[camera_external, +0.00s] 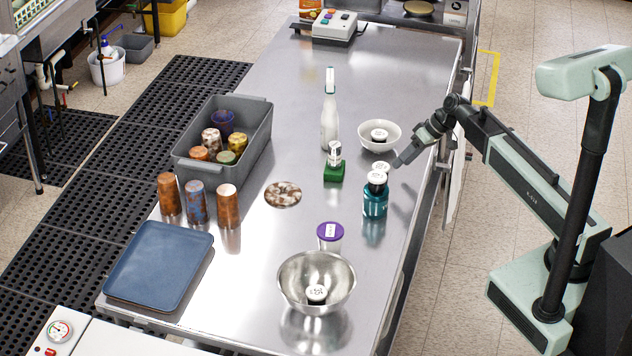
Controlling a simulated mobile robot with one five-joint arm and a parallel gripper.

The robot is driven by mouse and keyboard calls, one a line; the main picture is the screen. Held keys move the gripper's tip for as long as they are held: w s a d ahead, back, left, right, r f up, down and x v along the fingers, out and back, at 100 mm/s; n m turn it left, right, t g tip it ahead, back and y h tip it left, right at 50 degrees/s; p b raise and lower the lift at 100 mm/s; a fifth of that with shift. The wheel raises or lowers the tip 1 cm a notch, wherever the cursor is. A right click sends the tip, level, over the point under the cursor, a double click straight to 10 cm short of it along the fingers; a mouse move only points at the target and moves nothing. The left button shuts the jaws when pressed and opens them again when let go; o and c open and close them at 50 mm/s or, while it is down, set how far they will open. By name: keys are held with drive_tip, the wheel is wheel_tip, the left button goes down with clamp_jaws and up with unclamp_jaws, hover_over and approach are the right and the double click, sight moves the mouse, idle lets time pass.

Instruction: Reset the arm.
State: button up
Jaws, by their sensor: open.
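My gripper (403,158) is at the right side of the steel table (255,258), just above and to the right of a teal jar with a white lid (375,200). It points down and to the left. The jaws are open and look empty, though they are small and dark in this view. My arm (520,165) reaches in over the table's right edge from the base at the right.
A white bowl (379,137), a spray bottle (329,120) and a green-based bottle (334,170) stand close to my gripper. A metal bowl (317,283), purple-lidded jar (329,235), grey bin (190,162), several tumblers (227,206) and a blue tray (160,265) stand elsewhere.

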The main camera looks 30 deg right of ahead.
drive_tip(key=s+d+f+m+g+h+b, duration=0.1)
drive_tip(key=s+d+f+m+h+b, duration=0.1)
drive_tip(key=s, duration=0.5)
drive_tip(key=s+d+f+m+g+h+b, duration=0.2)
drive_tip(key=s+d+f+h+b, duration=0.1)
drive_tip(key=s+d+f, duration=0.3)
drive_tip(key=shift+s+f+h, duration=0.4)
drive_tip(key=shift+s+h, duration=0.4)
drive_tip(key=shift+s, duration=0.15)
